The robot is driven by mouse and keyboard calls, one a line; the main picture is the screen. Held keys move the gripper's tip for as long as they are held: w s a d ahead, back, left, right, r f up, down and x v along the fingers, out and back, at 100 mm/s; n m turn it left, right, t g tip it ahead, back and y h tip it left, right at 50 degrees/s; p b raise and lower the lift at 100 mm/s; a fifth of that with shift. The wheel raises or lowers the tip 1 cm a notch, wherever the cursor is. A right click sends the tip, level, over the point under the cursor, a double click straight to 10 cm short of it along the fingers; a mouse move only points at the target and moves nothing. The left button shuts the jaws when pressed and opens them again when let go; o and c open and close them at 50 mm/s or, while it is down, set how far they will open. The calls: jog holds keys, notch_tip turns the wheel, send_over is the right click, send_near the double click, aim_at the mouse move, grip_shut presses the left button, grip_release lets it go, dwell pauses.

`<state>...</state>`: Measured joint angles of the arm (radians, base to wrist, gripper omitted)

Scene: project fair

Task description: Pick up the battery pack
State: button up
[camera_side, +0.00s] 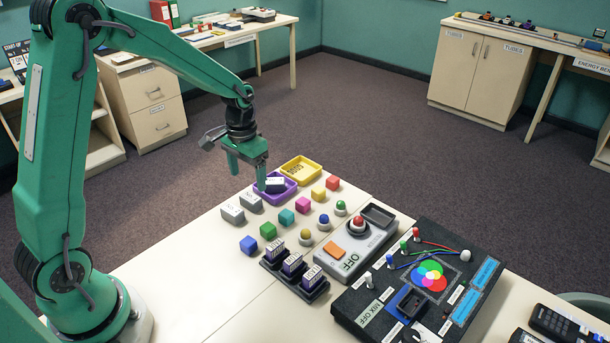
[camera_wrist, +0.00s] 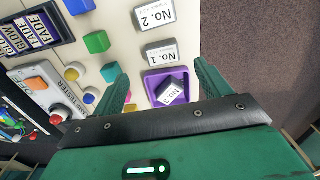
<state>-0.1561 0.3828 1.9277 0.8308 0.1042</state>
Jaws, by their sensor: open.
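Three grey blocks with white numbered labels look like packs; I cannot tell which one is the battery pack. Block No. 2 (camera_side: 232,214) and block No. 1 (camera_side: 250,202) lie in a row on the table; No. 2 (camera_wrist: 154,16) and No. 1 (camera_wrist: 160,52) also show in the wrist view. Block No. 3 (camera_wrist: 173,92) lies turned in the purple tray (camera_wrist: 181,72); in the side view, the tray (camera_side: 289,192) is partly behind a finger. My gripper (camera_side: 247,172) is open and empty above the tray; its fingers (camera_wrist: 158,68) straddle the tray area in the wrist view.
A yellow tray (camera_side: 315,170) stands behind the purple one. Several coloured cubes (camera_side: 302,205) and domed buttons (camera_side: 323,221) stand to the right.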

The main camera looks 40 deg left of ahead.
aim_at(249, 198)
jog(key=shift+f, duration=1.3)
jog(key=shift+a+f, duration=0.2)
jog(key=shift+f, duration=2.4)
jog(key=c, duration=1.1)
jog(key=shift+r, duration=0.2)
